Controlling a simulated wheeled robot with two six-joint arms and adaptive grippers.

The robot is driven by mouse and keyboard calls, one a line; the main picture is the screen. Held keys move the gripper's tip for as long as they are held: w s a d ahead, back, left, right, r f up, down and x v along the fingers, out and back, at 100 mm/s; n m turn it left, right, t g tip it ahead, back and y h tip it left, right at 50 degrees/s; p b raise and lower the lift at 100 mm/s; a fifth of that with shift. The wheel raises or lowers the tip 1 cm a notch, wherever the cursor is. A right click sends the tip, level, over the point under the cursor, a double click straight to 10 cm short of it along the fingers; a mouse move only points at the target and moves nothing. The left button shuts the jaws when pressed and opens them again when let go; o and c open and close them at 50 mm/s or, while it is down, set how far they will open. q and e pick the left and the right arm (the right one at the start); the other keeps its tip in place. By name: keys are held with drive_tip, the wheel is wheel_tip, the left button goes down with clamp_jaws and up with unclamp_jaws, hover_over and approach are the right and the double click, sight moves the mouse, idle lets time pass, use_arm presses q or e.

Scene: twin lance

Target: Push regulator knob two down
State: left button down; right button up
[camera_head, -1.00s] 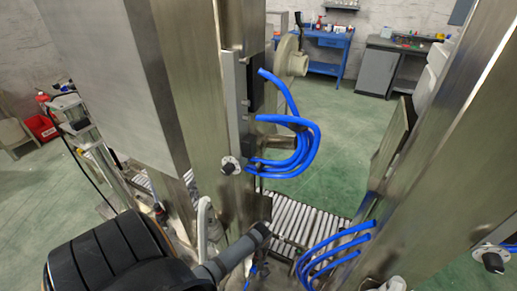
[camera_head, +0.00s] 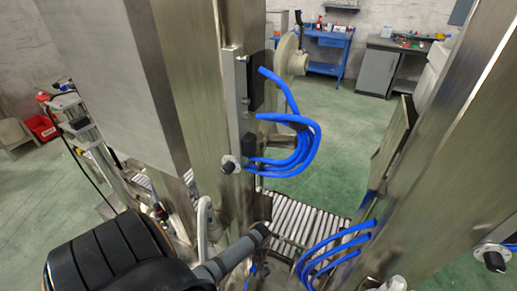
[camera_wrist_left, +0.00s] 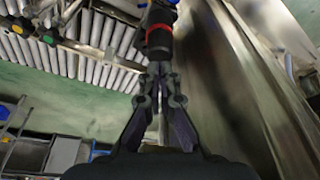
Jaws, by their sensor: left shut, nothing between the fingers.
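In the left wrist view my left gripper (camera_wrist_left: 163,76) is shut, with its fingertips together and nothing between them. Its fingertips are directly below, in the picture, a dark cylindrical knob with a red ring (camera_wrist_left: 159,38). I cannot tell whether they touch it. I cannot tell which regulator knob it is, as no number shows. In the head view a black knob on a pale disc (camera_head: 231,165) sits on the left steel column, and a similar black knob (camera_head: 494,261) is at the right edge. I cannot make out my left gripper there, and my right gripper is in neither view.
Blue hoses (camera_head: 305,140) loop out from the left column, and more hoses (camera_head: 335,245) come from the right steel column (camera_head: 465,150). A roller conveyor (camera_head: 295,215) runs between the columns. A steel wall (camera_wrist_left: 225,90) stands close at the right of the fingers.

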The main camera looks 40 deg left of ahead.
use_arm(q)
drive_tip(key=shift+f+b, duration=0.55)
drive_tip(key=shift+f, duration=0.25)
wheel_tip(320, 180, up, 6)
drive_tip(key=p, duration=0.6)
drive_tip(key=shift+r+p, duration=0.1)
drive_tip(key=shift+p, duration=0.3)
